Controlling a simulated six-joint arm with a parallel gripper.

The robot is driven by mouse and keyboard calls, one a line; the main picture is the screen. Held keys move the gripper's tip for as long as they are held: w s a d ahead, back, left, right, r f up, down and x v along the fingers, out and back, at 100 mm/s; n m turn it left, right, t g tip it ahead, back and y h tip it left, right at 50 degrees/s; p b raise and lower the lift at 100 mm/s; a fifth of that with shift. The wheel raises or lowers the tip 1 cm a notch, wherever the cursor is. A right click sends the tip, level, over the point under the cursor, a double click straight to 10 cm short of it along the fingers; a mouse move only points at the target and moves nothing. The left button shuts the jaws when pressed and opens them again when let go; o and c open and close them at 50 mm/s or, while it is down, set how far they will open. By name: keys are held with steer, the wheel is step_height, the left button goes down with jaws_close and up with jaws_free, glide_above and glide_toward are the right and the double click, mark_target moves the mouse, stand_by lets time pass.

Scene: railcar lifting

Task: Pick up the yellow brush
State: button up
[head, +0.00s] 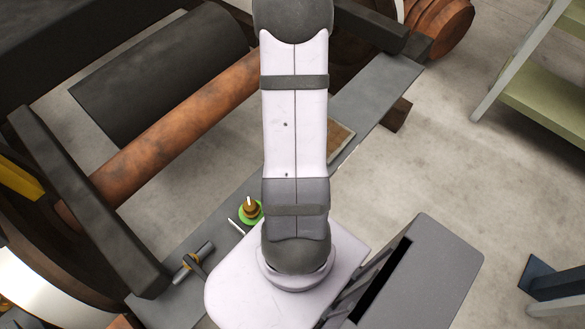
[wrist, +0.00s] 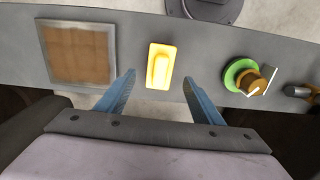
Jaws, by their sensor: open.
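The yellow brush (wrist: 160,66), a small bright yellow block with a raised middle, lies on the grey metal plank (wrist: 215,52) in the wrist view. My gripper (wrist: 159,76) is open, with its two blue fingers apart. The fingertips show to the left and right of the brush's lower end, with visible gaps on both sides. How high they are above the plank I cannot tell. In the head view my arm hides the brush, and my gripper is not seen.
A framed tan square (wrist: 80,53) lies left of the brush. A green disc (wrist: 232,70) with a brass knob stands to the right, beside a dark-handled tool (wrist: 300,92). In the head view, a railcar axle (head: 170,140) runs alongside the plank, and a green shelf (head: 545,100) stands at right.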

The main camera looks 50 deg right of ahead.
steer(key=shift+s+f, duration=0.15)
steer(key=shift+f, duration=2.45)
steer(key=c, duration=1.2)
